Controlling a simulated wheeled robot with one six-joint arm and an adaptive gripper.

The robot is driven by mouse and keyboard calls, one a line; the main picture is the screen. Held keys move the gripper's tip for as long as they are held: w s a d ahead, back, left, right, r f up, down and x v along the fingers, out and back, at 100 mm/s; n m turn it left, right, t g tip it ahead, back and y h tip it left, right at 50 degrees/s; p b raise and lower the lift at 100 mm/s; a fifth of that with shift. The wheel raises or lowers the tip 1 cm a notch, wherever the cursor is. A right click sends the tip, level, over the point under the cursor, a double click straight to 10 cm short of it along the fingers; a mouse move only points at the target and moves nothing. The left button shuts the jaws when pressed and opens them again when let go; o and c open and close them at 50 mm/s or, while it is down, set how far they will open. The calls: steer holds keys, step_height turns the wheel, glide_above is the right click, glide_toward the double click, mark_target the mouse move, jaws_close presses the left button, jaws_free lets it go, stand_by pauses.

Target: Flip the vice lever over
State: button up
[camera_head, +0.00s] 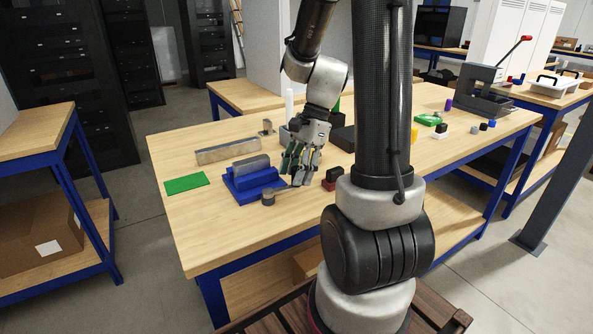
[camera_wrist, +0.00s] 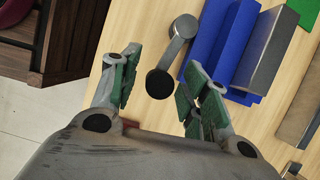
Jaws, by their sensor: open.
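The blue vice (camera_head: 255,182) stands near the front of the wooden table, with a grey block along its top. Its dark grey lever (camera_head: 268,198) lies in front of it, low over the table. In the wrist view the lever (camera_wrist: 173,54) is a short bar with a round grey end and a black round end. My gripper (camera_head: 301,178) points down just right of the vice. In the wrist view my gripper (camera_wrist: 162,72) is open, with its green-padded fingers on either side of the lever's black end. Whether they touch it I cannot tell.
A red and black block (camera_head: 331,179) stands close to the right of my gripper. A green plate (camera_head: 187,183) and a long grey bar (camera_head: 227,151) lie left of and behind the vice. The table's front left is clear.

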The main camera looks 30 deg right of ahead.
jaws_close()
